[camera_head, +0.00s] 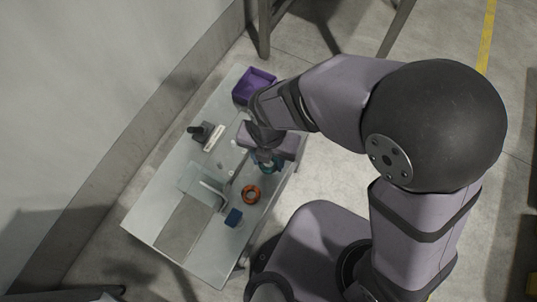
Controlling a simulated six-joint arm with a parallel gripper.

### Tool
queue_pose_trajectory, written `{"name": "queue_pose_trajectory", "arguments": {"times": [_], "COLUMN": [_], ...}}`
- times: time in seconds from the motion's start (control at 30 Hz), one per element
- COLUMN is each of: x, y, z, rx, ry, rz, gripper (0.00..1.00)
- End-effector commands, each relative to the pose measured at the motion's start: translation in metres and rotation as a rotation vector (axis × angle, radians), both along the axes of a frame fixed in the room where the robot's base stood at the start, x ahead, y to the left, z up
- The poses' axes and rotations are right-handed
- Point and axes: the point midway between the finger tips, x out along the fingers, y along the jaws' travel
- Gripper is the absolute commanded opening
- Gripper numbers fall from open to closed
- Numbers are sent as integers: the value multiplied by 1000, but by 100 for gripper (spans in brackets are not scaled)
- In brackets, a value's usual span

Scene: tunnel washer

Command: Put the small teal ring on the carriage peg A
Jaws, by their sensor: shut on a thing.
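My gripper (264,160) is over the right side of the light table and is seen from above. It is shut on the teal ring (275,166), which shows only in part below the purple-grey hand. The hand hides the fingers and much of the ring, so I cannot tell whether the ring touches anything beneath. A pale, glassy plate with an upright white edge (211,190) stands left of the gripper. I cannot make out which part is the carriage or peg A.
An orange ring (251,194) and a blue block (233,217) lie near the table's right edge. A purple tray (254,85) is at the far end. A dark and white fixture (208,135) stands at left. A wall runs along the left.

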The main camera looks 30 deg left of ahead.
Motion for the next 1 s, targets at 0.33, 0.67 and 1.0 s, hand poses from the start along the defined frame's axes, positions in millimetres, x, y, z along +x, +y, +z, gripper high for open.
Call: {"name": "queue_pose_trajectory", "arguments": {"times": [0.33,0.67,1.0], "x": [0,-9,-42], "y": [1,43,111], "z": [26,21,28], "rx": [0,3,2], "ry": [-1,-1,-1], "rz": [0,5,4], "gripper": [19,19,19]}}
